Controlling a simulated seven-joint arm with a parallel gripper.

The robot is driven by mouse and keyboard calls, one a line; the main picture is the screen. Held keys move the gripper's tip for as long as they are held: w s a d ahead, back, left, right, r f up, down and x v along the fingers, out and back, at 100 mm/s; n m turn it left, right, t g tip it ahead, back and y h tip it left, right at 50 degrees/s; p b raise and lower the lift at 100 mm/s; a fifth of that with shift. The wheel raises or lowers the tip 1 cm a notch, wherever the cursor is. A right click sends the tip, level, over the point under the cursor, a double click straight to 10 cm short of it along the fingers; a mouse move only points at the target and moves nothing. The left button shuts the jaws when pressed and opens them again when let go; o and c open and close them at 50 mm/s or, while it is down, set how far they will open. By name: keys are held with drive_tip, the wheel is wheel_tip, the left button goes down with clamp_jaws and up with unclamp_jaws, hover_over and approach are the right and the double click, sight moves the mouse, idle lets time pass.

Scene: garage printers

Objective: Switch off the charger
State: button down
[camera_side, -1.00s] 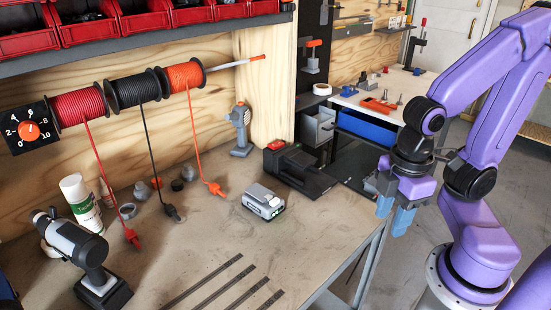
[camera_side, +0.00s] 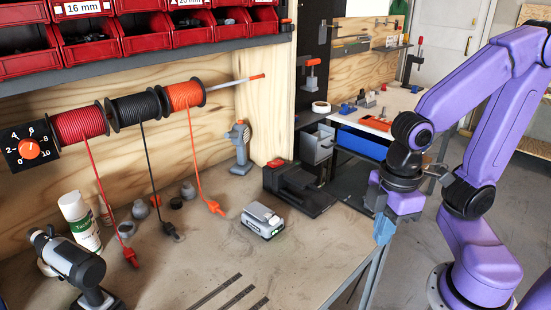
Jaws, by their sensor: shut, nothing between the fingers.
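The charger (camera_side: 298,192) is a black block on the bench near the plywood post, with a red switch (camera_side: 276,163) at its back left end. Whether the switch is on or off is too small to tell. A grey battery pack (camera_side: 263,220) with a small green light lies on the bench in front of the charger, apart from it. My gripper (camera_side: 383,240) hangs to the right of the charger, near the bench's right edge, pointing down. Its blue fingers are shut and empty, and it is clear of the charger.
A cordless drill (camera_side: 70,262) and white bottle (camera_side: 80,222) stand at the left. Cables hang from the red (camera_side: 80,125), black (camera_side: 138,107) and orange (camera_side: 186,95) spools. A grey clamp-like tool (camera_side: 239,148) stands behind the charger.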

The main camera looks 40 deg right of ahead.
drive_tip(key=w+a+r+m, duration=0.1)
drive_tip(key=w+a+m, duration=0.1)
drive_tip(key=w, duration=0.5)
drive_tip(key=w+a+r+m, duration=0.2)
drive_tip(key=w, duration=0.6)
drive_tip(key=m+t, duration=0.3)
drive_tip(key=m, duration=0.5)
hover_over(273, 163)
drive_tip(key=s+d, duration=0.1)
drive_tip(key=s, duration=0.3)
drive_tip(key=shift+w+d+f, duration=0.15)
drive_tip(key=shift+f, duration=0.1)
drive_tip(key=shift+f, duration=0.15)
drive_tip(key=x, duration=1.2)
drive_tip(key=shift+s+a+f, duration=0.25)
drive_tip(key=shift+f, duration=0.1)
drive_tip(key=shift+a+f, duration=0.1)
drive_tip(key=shift+f, duration=0.45)
